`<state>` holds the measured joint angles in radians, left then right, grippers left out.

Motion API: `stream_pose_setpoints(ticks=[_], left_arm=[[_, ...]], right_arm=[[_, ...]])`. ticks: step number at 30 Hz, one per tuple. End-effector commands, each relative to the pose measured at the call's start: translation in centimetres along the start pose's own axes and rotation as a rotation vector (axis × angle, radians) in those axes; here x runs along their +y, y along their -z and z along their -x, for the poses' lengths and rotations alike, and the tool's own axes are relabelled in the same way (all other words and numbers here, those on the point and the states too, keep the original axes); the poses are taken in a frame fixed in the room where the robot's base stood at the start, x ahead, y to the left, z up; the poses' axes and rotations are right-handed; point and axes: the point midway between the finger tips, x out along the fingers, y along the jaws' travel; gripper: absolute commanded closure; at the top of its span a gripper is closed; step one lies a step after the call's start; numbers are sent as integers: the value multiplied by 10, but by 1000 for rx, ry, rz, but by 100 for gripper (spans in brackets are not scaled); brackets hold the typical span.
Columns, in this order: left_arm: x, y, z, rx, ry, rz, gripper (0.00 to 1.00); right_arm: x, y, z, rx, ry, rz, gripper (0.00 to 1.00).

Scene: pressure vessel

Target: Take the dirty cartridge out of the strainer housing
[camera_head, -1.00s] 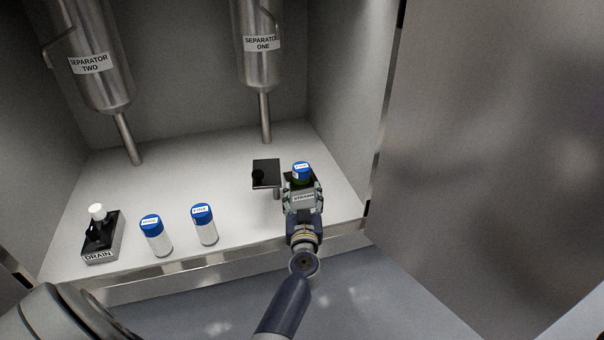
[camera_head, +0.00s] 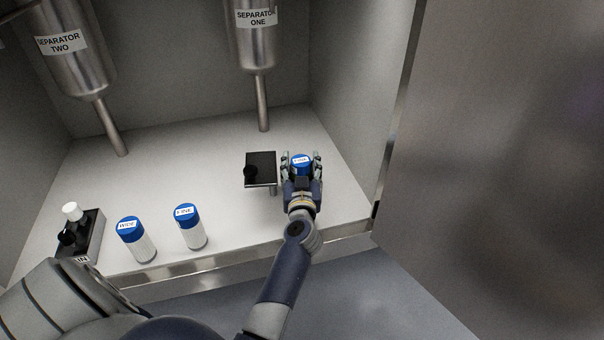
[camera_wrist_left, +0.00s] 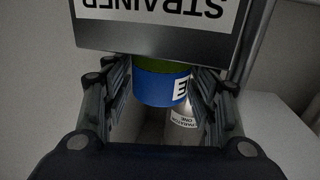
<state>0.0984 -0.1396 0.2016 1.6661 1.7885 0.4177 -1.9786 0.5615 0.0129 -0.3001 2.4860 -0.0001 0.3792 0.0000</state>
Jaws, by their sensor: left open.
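The dirty cartridge (camera_head: 301,160) shows its blue cap with a white label in the head view. In the left wrist view its blue cap (camera_wrist_left: 160,86) has a green part showing between it and the strainer housing (camera_wrist_left: 155,38), whose label is upside down. My left gripper (camera_head: 302,163) is open, with a finger on either side of the cap. In the left wrist view my left gripper (camera_wrist_left: 163,95) also straddles the cap; I cannot tell if the fingers touch it. My right gripper is out of view.
Two blue-capped cartridges, WIDE (camera_head: 136,240) and FINE (camera_head: 190,227), stand near the front edge. Separator one (camera_head: 256,45) and separator two (camera_head: 72,65) hang behind.

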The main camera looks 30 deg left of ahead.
Motion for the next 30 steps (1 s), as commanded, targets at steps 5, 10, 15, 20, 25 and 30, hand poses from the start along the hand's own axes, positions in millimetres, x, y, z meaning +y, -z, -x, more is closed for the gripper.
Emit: stream_pose_setpoints(ticks=[5, 10, 15, 20, 25, 30], left_arm=[[0, 0, 0, 0, 0, -1, 46], [0, 0, 0, -1, 0, 0, 76], [0, 1, 0, 0, 0, 0, 99], [0, 1, 0, 0, 0, 0, 99], [0, 4, 0, 0, 0, 0, 99], [0, 14, 0, 1, 0, 0, 99]], right_arm=[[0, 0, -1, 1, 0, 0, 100], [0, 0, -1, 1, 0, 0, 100], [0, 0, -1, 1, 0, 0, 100], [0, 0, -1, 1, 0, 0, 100], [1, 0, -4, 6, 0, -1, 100], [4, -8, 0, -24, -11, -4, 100]])
